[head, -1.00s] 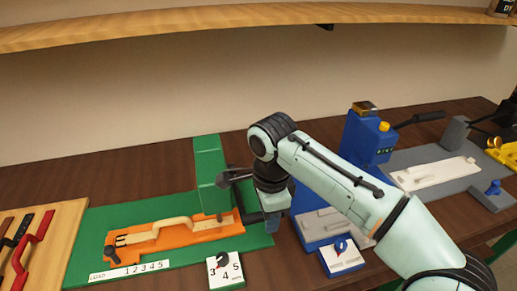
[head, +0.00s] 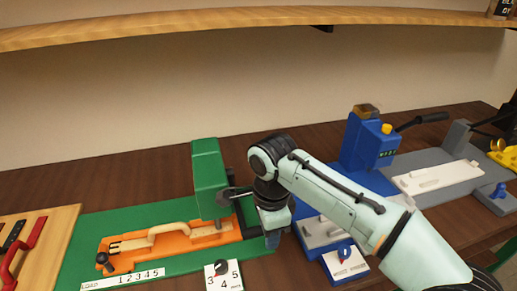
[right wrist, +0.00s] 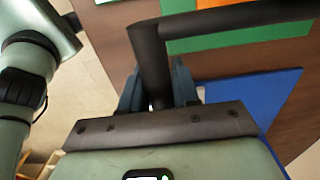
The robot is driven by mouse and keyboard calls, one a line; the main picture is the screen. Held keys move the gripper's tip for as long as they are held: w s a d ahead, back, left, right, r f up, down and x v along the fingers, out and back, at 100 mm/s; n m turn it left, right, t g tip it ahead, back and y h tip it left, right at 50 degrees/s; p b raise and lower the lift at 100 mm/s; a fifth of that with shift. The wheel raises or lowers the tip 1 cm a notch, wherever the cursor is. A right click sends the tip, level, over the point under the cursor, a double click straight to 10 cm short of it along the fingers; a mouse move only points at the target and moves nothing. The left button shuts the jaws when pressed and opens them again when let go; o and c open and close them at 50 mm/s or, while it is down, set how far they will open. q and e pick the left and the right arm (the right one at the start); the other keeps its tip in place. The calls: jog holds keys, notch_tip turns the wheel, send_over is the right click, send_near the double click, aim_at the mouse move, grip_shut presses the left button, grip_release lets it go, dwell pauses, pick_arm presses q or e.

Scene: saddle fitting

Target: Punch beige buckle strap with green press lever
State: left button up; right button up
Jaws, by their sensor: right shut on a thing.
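The green press (head: 207,172) stands upright at the middle left of the table. The beige buckle strap (head: 165,231) lies in the orange fixture (head: 180,244) on the green base, with its right end by the press head. The dark press lever (head: 234,192) sticks out on the press's right side. My right gripper (head: 272,236) is beside the press, shut on the lever. In the right wrist view the dark bar of the lever (right wrist: 153,60) stands between the fingers (right wrist: 157,90). The strap's right end is partly hidden by the press. My left gripper is out of view.
A numbered dial (head: 222,271) and a number strip (head: 122,278) are in front of the fixture. A blue press (head: 368,145) with a white plate stands right, behind my right arm. A wooden board (head: 40,232) with red and dark straps lies left. A shelf (head: 220,22) runs above.

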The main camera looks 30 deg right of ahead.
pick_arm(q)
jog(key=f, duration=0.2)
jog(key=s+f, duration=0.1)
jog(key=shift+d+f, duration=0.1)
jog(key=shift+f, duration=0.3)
pick_arm(e)
jog(key=shift+s+f, duration=0.1)
jog(key=shift+f, duration=0.3)
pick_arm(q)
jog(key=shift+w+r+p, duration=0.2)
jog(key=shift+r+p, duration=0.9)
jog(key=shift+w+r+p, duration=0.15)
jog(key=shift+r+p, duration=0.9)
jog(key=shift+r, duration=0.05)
pick_arm(e)
jog(key=shift+r, duration=1.9)
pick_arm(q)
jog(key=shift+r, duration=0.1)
